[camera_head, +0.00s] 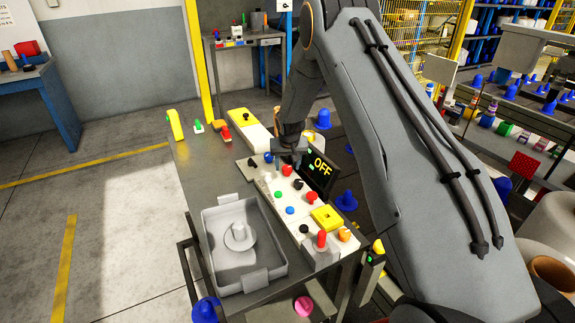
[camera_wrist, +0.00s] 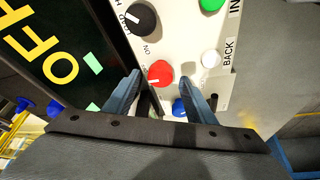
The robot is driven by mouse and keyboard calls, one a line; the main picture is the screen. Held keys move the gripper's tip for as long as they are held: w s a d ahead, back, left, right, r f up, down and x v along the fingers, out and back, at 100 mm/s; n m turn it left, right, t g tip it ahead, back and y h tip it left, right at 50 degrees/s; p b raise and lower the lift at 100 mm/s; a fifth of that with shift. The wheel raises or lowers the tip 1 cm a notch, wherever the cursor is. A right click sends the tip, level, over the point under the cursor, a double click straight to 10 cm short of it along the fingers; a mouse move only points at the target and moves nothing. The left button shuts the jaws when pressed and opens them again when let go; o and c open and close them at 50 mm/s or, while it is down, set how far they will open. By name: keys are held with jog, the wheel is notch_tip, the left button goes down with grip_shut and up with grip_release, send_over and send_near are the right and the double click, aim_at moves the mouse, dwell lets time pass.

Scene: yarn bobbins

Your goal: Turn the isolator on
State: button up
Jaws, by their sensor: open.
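A white control panel (camera_head: 262,186) with several coloured knobs lies along the table. A red rotary knob (camera_wrist: 160,73) with a white mark sits between my open fingertips in the wrist view; in the head view this red knob (camera_head: 287,170) is just below my gripper (camera_head: 289,153). My gripper (camera_wrist: 160,80) holds nothing, and contact with the knob cannot be told. The display (camera_head: 319,168) reads OFF in yellow. No readable label names the isolator.
A blue knob (camera_wrist: 178,106) and a white button (camera_wrist: 210,58) are close to my fingers. The upright display (camera_wrist: 65,50) stands close on the left in the wrist view. A grey tray (camera_head: 208,242) with a white part lies on the table.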

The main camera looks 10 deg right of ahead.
jog(key=shift+w+f, duration=0.2)
jog(key=shift+f, duration=0.25)
jog(key=c, duration=1)
